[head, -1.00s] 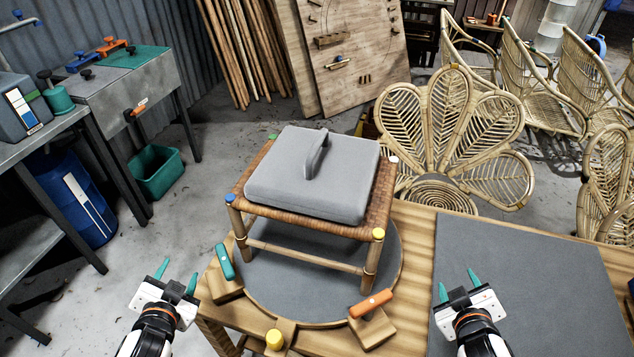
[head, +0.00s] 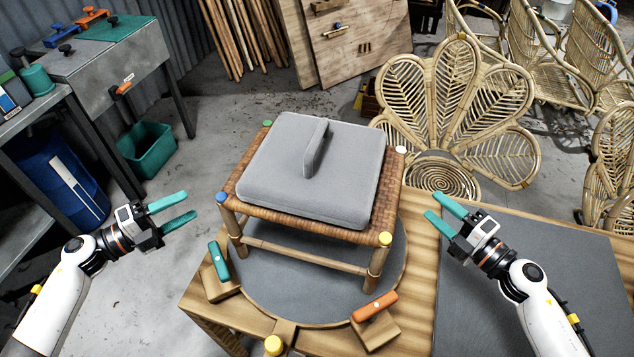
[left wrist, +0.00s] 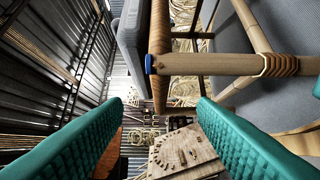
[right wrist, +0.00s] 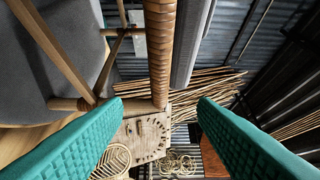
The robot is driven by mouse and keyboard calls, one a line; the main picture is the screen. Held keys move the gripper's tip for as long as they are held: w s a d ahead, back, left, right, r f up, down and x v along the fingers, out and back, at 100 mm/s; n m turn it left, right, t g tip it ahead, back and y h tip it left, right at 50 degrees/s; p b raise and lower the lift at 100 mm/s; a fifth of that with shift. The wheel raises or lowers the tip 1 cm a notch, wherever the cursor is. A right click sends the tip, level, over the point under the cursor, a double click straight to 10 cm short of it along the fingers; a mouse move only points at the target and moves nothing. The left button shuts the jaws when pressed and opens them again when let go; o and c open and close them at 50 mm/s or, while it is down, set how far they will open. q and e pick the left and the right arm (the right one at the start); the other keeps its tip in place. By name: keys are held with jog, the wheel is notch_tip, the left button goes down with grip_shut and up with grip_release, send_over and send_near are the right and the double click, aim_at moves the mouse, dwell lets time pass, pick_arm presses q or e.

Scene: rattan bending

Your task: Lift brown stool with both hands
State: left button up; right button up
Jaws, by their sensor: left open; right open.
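The brown stool (head: 228,186) stands upright on the round grey pad (head: 255,288) of the wooden table. Its woven seat carries a grey cushion (head: 270,165) with a handle on top. Colored caps sit on its leg tops, with blue at left and yellow at front right. My left gripper (head: 190,208) is open and empty, left of the stool and apart from it. My right gripper (head: 438,210) is open and empty, right of the stool and apart from it. The stool's side shows in the left wrist view (left wrist: 205,64) and the right wrist view (right wrist: 160,50), between or beyond the open teal fingers.
A teal clamp (head: 218,261) and an orange clamp (head: 374,306) sit on wooden blocks at the pad's front edge. A yellow knob (head: 273,345) is at the front. A rattan chair (head: 455,100) stands behind the table. A dark mat (head: 530,290) covers the table's right part.

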aim_at(225, 184)
pick_arm(q)
jog(key=x, duration=1.2)
pick_arm(e)
jog(key=x, duration=1.2)
pick_arm(q)
grip_shut()
pick_arm(e)
grip_shut()
pick_arm(q)
jog(key=shift+w+r, duration=0.1)
jog(key=shift+r, duration=0.15)
pick_arm(e)
jog(key=shift+w+r, duration=0.1)
jog(key=shift+r, duration=0.15)
